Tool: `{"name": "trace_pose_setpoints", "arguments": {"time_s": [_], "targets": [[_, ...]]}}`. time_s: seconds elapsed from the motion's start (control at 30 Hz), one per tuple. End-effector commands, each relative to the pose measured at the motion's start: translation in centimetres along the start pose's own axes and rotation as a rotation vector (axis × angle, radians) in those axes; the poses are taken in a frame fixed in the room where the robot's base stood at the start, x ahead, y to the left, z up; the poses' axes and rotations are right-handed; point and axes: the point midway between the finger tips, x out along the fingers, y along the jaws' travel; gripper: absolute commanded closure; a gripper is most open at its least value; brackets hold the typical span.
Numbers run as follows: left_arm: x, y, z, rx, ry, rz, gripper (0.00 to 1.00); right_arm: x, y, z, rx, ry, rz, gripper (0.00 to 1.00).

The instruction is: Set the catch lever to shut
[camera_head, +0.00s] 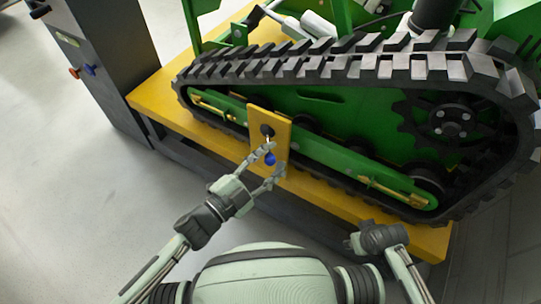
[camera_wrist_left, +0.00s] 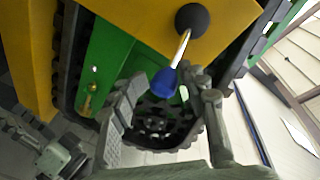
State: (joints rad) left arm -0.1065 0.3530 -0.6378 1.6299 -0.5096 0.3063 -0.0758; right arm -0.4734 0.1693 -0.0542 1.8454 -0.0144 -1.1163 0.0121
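The catch lever (camera_head: 270,158) has a blue knob on a thin metal rod. It hangs down from a round black pivot on a yellow plate (camera_head: 283,145) at the side of the green tracked carrier. In the left wrist view the blue knob (camera_wrist_left: 164,83) shows between my fingers, with the rod running up to the pivot. My left gripper (camera_head: 269,171) is open, one finger on each side of the knob; whether either touches it I cannot tell. My right gripper (camera_head: 379,238) is at the lower right, away from the lever, and its fingers do not show clearly.
The black rubber track (camera_head: 350,68) loops around the green side frame. The carrier stands on a yellow platform (camera_head: 150,97). A dark cabinet (camera_head: 100,70) with a red and a blue knob stands at the left. The grey floor at left is clear.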

Motion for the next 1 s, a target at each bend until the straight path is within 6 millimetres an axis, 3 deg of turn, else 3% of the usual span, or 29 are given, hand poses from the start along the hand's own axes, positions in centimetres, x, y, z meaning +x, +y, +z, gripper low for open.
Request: {"name": "trace_pose_setpoints", "arguments": {"time_s": [0.47, 0.8, 1.0], "targets": [[0.1, -0.9, -0.5, 0.005, 0.002, -0.005, 0.57, 0.1, 0.2, 0.2, 0.001, -0.006, 0.003, 0.60], [0.0, -5.3, -5.0, 0.008, 0.005, -0.005, 0.57, 0.0, 0.1, 0.1, 0.000, -0.003, 0.001, 0.60], [0.0, -6.9, -6.7, 0.004, 0.001, -0.003, 0.57, 0.0, 0.1, 0.1, 0.000, -0.003, 0.001, 0.60]]}}
